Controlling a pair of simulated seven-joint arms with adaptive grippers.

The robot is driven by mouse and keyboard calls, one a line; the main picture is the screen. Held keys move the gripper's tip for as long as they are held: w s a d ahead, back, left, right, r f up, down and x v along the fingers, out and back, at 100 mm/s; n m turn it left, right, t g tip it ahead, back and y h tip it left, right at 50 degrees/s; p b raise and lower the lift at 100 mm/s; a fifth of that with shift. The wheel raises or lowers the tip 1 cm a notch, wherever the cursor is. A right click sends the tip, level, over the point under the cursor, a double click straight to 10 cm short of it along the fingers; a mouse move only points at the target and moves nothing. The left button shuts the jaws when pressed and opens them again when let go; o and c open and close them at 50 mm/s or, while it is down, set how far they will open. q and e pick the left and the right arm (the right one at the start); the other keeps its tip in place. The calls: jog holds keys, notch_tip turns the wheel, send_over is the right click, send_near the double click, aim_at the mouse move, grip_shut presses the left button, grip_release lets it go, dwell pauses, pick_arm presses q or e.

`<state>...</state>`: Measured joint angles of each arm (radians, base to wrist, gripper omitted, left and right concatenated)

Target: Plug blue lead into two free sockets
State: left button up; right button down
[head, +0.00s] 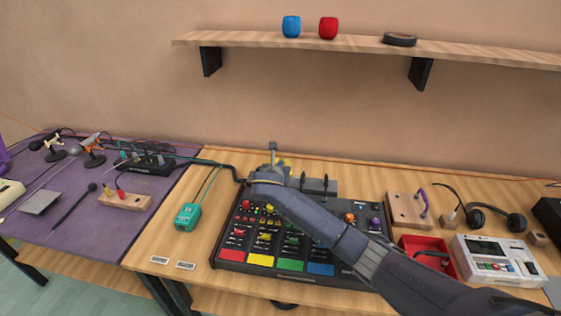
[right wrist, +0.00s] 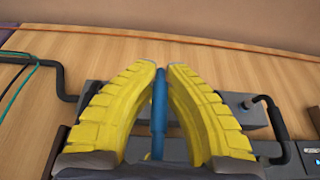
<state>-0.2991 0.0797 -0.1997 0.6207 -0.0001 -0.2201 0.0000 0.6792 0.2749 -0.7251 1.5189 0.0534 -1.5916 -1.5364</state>
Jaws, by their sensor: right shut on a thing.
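My right gripper (head: 282,163) is above the back edge of the black mixer-like box (head: 226,254) with coloured pads. In the right wrist view its yellow fingers (right wrist: 160,72) are closed on a slim blue plug (right wrist: 158,115), which looks like an end of the blue lead. The plug runs lengthwise between the fingers; the rest of the lead is hidden. A grey box (right wrist: 240,112) lies beneath the fingers, with a black angled plug (right wrist: 277,122) at its right. I cannot make out free sockets. My left gripper is out of view.
A wooden block (head: 403,212) with a purple lead, a red tray (head: 418,242), headphones (head: 497,217) and a white device (head: 490,250) stand at right. A teal box (head: 188,216) is at left. Black cables cross behind the mixer.

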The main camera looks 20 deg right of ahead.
jog(key=shift+f, duration=0.45)
jog(key=shift+f, duration=1.6)
dwell(1.4)
jog(key=c, duration=1.4)
grip_release()
jog(key=v, duration=1.2)
jog(key=shift+f, duration=0.1)
